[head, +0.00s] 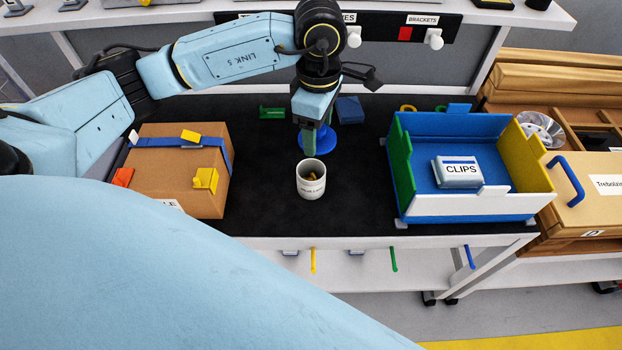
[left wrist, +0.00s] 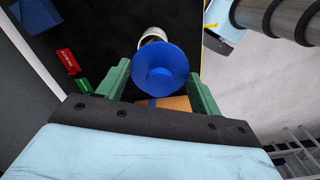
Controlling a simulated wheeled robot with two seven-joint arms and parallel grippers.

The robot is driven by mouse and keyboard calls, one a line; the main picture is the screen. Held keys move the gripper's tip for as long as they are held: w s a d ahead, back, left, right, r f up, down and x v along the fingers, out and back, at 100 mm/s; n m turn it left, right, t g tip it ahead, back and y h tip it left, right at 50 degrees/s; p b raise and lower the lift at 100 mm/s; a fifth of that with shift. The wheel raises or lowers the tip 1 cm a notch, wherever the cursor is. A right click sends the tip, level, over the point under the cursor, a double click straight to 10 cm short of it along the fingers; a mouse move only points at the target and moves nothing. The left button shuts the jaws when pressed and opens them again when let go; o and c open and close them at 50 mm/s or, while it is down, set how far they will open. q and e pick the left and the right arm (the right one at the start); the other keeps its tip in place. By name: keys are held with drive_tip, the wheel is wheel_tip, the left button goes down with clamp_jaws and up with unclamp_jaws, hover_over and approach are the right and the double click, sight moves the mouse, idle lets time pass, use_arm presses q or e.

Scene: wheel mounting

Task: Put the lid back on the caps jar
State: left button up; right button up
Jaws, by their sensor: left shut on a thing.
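The caps jar (head: 311,185) is a small white cup with dark lettering, standing upright and open on the black mat with some yellowish contents. The blue round lid (head: 322,143) is held by my left gripper (head: 308,143) just behind the jar in the head view. In the left wrist view the lid (left wrist: 172,58) shows as a disc with a knob between the green fingers of my left gripper (left wrist: 160,82). It partly covers the white jar (left wrist: 152,35), and the two look apart. The exact height of the lid over the mat is hard to tell. My right gripper is not in view.
A cardboard box (head: 160,190) with blue strap and yellow and orange pieces stands left of the jar. A blue, green, yellow and white bin (head: 470,205) holding a CLIPS pack (head: 460,170) stands right. A green piece (head: 271,113) and a blue block (head: 349,110) lie behind.

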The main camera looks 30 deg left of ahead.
use_arm(q)
drive_tip(key=m, duration=0.5)
drive_tip(key=shift+w+d+r, duration=0.1)
drive_tip(key=shift+d+r, duration=0.25)
drive_tip(key=m, duration=0.5)
drive_tip(key=shift+d+r, duration=0.25)
drive_tip(key=shift+d, duration=0.1)
drive_tip(key=m, duration=0.4)
drive_tip(key=shift+w+d+r+m, duration=0.15)
drive_tip(key=shift+d+r+m, duration=0.1)
drive_tip(key=shift+m, duration=0.05)
drive_tip(key=m, duration=0.5)
drive_tip(key=shift+d+r, duration=0.25)
